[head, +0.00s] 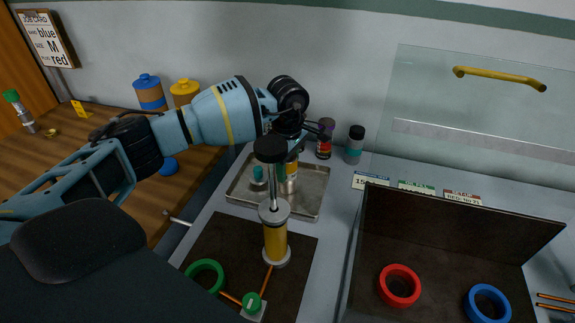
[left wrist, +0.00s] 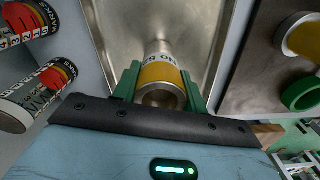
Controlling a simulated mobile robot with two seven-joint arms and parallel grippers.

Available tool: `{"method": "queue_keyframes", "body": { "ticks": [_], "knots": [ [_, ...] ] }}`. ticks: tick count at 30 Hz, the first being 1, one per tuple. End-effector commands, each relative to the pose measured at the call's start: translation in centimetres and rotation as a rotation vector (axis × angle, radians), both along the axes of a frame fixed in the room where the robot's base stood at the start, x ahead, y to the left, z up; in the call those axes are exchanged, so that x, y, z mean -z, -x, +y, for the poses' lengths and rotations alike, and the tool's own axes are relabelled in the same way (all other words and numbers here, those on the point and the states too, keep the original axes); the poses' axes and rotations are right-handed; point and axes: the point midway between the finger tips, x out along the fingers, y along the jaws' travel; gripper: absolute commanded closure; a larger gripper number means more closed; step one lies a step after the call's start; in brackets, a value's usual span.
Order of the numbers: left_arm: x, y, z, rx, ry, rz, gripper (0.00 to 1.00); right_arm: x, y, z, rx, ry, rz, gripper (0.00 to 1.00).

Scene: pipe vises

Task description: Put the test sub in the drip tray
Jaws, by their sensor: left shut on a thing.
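The test sub (head: 292,172), a metal cylinder with a yellow band, is in my left gripper (head: 286,168), partly hidden behind a black-topped piece. In the left wrist view the green fingers of my left gripper (left wrist: 160,92) are shut on both sides of the test sub (left wrist: 158,75), whose open end faces the camera. The drip tray (head: 310,208) is a shallow metal tray behind the dark mat; its bare metal also shows in the left wrist view (left wrist: 120,30). The sub is over the tray. I cannot tell whether it touches the tray floor. My right gripper is out of view.
A yellow cylinder (head: 275,242) with a tall shaft stands on the dark mat (head: 225,245), close in front of the tray. A green ring (head: 205,276) lies on the mat. Bottles (head: 355,145) stand behind the tray. An open dark box (head: 440,275) with red and blue rings is right.

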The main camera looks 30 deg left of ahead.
Motion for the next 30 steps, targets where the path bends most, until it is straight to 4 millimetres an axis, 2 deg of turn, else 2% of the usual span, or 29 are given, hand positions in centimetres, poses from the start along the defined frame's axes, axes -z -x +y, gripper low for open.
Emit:
{"method": "queue_keyframes", "body": {
  "ticks": [1,2,6,14,19,23,30],
  "knots": [
    [0.1,0.0,0.0,0.0,0.001,-0.002,1.0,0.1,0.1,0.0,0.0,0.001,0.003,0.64],
    [0.2,0.0,0.0,0.0,-0.001,0.001,0.54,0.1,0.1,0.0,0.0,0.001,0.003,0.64],
    [0.1,0.0,0.0,0.0,-0.001,0.001,0.36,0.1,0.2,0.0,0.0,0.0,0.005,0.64],
    [0.1,0.0,0.0,0.0,-0.001,0.001,0.36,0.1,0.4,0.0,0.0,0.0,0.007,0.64],
    [-1.0,0.0,0.0,0.0,0.0,-0.001,0.36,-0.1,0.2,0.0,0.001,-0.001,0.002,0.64],
    [-3.1,0.0,0.0,0.0,-0.001,-0.003,0.36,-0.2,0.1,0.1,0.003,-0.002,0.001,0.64],
    [-7.9,-0.1,0.0,-0.001,0.0,-0.002,0.36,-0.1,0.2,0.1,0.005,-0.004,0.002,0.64]
  ]
}}
